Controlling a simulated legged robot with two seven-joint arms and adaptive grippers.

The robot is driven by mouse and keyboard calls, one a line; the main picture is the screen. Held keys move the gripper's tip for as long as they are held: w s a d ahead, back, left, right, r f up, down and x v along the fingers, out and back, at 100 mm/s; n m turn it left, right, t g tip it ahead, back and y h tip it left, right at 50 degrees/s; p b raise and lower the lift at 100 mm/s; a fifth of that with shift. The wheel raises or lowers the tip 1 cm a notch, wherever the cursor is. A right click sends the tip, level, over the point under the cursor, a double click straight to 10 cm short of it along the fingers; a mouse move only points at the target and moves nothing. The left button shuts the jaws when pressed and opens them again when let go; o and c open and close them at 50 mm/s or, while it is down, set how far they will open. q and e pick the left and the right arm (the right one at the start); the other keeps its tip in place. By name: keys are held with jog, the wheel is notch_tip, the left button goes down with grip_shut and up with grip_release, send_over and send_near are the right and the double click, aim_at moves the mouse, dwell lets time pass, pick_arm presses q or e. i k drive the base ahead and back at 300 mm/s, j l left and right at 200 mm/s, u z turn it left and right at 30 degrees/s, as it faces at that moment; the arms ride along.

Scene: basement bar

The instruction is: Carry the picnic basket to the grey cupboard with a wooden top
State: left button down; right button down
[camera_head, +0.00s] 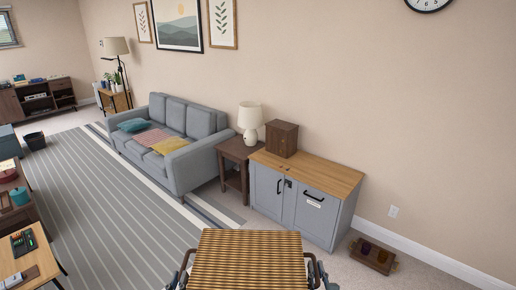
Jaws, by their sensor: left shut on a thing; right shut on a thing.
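The picnic basket (248,262) is woven in brown and tan and shows at the bottom middle, close in front of me. My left gripper (184,270) is at its left side and my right gripper (314,271) at its right side. Both are shut on the basket. The fingertips are partly hidden, and the basket's lower part is out of view. The grey cupboard (268,196) with a wooden top (325,178) stands against the wall beyond the basket, slightly right. The basket is apart from it.
A dark wooden box (281,138) stands at the left back of the cupboard top; its right part is bare. A side table (232,151) with a lamp (250,119) and a grey sofa (194,167) stand left. A low wooden crate (372,257) lies on the floor right of the cupboard.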

aim_at(322, 170)
jog(key=i, duration=1.4)
jog(key=i+z, duration=0.1)
jog(key=i, duration=1.3)
jog(key=i+z, duration=0.1)
jog(key=z, duration=0.7)
jog(key=i+j+z, duration=0.1)
jog(key=z, duration=0.3)
